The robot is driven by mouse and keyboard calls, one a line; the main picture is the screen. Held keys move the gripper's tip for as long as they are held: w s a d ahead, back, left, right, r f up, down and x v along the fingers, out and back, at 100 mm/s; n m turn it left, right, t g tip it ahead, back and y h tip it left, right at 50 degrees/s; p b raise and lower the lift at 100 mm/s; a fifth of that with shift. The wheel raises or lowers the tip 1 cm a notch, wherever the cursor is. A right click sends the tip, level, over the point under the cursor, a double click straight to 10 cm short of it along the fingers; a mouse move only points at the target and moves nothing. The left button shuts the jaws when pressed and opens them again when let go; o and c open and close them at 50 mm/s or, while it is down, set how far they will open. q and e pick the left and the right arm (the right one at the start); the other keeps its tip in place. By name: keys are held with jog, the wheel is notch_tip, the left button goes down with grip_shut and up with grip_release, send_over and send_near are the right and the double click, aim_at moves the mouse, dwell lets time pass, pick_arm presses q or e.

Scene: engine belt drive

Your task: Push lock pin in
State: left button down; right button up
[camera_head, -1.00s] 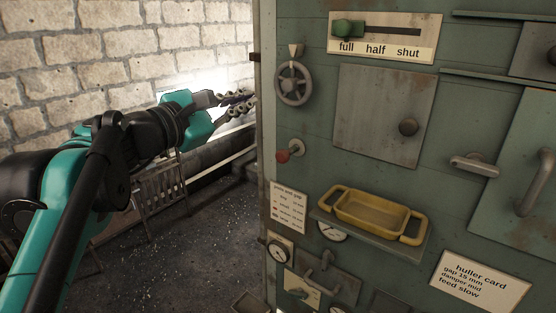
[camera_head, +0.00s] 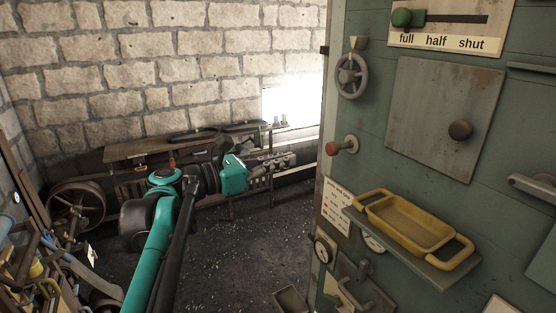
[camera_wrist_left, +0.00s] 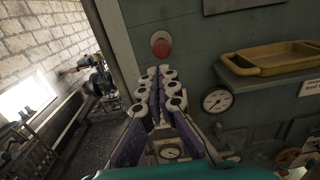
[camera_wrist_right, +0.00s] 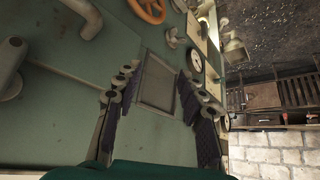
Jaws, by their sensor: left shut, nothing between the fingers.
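A red-ended pin (camera_head: 332,148), which looks like the lock pin, sticks out of a round grey mount on the left part of the green machine front. In the left wrist view its red round end (camera_wrist_left: 160,45) lies just beyond the fingertips. My left gripper (camera_head: 287,160) is shut and empty, left of the pin and slightly lower in the head view. A small gap shows between its fingertips and the pin in both views. My right gripper (camera_wrist_right: 158,76) is open and empty before a green panel with a square plate; it is outside the head view.
A yellow tray (camera_head: 415,226) sits on a shelf right of and below the pin. A grey handwheel (camera_head: 351,76) is above it. Gauges and handles sit lower on the panel. A workbench (camera_head: 150,150) stands at the back wall; open floor lies left of the machine.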

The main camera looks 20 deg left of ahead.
aim_at(329, 149)
pick_arm(q)
jog(key=p+x, duration=0.2)
jog(key=x, duration=0.6)
jog(key=shift+w+d, duration=0.2)
jog(key=shift+d, duration=0.05)
jog(key=shift+w+d, duration=0.15)
jog(key=shift+d, duration=0.25)
pick_arm(e)
jog(key=r, duration=0.2)
jog(key=shift+d+r, duration=0.25)
jog(key=shift+r, duration=0.05)
pick_arm(q)
jog(key=shift+a, duration=0.1)
jog(key=shift+w, duration=0.1)
jog(key=x, duration=0.4)
jog(key=shift+r, duration=0.1)
pick_arm(e)
jog(key=shift+s+a+f, duration=0.1)
jog(key=shift+s+f, duration=0.05)
jog(key=shift+f, duration=0.05)
